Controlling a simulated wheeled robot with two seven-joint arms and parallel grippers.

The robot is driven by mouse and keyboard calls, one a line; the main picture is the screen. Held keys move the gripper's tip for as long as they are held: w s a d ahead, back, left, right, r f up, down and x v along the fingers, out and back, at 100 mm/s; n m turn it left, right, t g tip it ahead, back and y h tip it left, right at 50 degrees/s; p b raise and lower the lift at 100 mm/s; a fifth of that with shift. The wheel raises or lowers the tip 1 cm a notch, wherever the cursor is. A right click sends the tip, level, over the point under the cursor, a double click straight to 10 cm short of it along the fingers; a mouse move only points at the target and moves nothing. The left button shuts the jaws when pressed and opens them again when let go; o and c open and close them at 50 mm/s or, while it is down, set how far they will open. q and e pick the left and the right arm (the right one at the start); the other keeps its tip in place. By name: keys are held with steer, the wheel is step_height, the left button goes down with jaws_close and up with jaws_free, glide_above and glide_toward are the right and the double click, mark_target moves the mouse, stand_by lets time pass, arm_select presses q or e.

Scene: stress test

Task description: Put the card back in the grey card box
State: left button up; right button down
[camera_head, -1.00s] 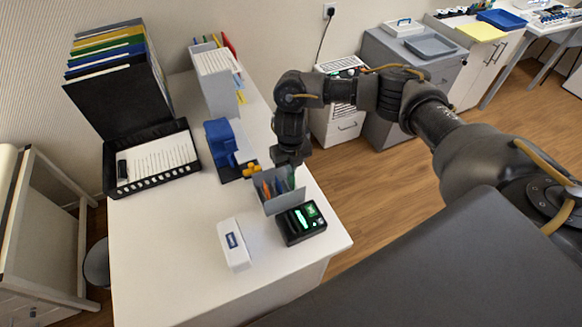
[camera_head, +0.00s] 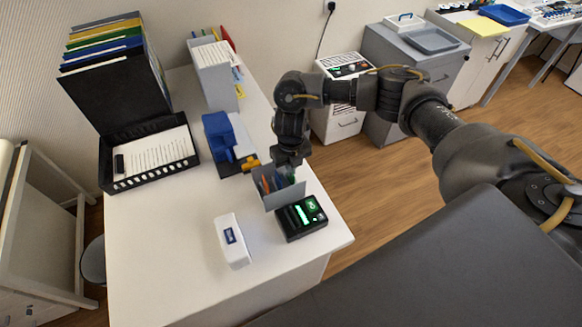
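A small open grey box (camera_head: 284,198) stands near the front right of the white desk, with several thin coloured pieces in orange, blue and green upright inside it. My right gripper (camera_head: 290,166) points down at the back of this box, over its rear edge or opening. Its fingertips are dark and small, partly mixed with the box contents, so I cannot tell whether they are open or shut. I cannot make out a single separate card or whether one is held. My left gripper is not in view.
A black device (camera_head: 301,218) with a green lit screen sits directly in front of the grey box. A white case (camera_head: 232,241) with a blue label lies to the left. A blue desk item (camera_head: 218,138) and black tray (camera_head: 150,182) stand behind. The desk's front left is clear.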

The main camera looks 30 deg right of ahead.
steer(key=c, duration=1.6)
jaws_free()
steer(key=shift+r, duration=0.1)
step_height(320, 180, up, 11)
steer(key=shift+f, duration=0.2)
